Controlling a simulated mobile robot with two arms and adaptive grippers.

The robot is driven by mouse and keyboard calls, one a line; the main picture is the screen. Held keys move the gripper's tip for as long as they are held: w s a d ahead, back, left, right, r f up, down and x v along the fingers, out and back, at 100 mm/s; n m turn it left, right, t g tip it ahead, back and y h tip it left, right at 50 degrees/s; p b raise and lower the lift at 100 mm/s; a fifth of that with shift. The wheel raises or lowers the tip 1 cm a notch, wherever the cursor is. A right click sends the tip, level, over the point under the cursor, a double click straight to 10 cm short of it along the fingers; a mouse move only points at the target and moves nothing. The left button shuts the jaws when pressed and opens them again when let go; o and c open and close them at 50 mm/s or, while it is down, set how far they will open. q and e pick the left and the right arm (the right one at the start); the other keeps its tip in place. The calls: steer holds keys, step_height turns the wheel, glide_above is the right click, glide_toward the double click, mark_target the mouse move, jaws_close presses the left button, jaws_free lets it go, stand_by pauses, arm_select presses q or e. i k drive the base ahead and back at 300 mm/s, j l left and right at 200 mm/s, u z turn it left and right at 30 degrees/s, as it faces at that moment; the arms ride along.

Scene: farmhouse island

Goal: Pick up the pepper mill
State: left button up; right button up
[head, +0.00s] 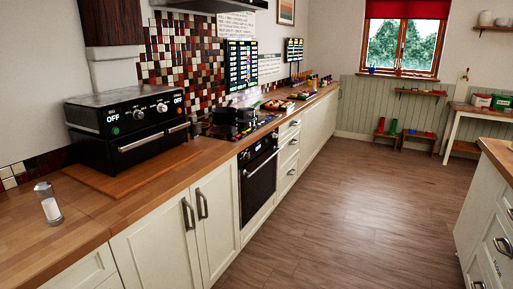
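A small clear shaker or mill (48,204) with a grey top and white contents stands upright on the wooden counter (95,205) at the near left. Its contents look more like salt than pepper, and I cannot tell whether it is the pepper mill. No other mill can be made out clearly. Neither of my grippers is in view.
A black toaster oven (130,125) sits on a wooden board (105,180) behind and right of the shaker. Beyond it are a hob with a dark pot (225,115) and several small items (310,88). The wooden floor (345,210) is clear up to an island (490,215) at right.

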mark_target(193, 134)
steer(key=i+u, duration=0.35)
steer(key=i, duration=0.2)
steer(key=i+l+u, duration=0.35)
steer(key=i, duration=0.2)
steer(key=i+j, duration=0.05)
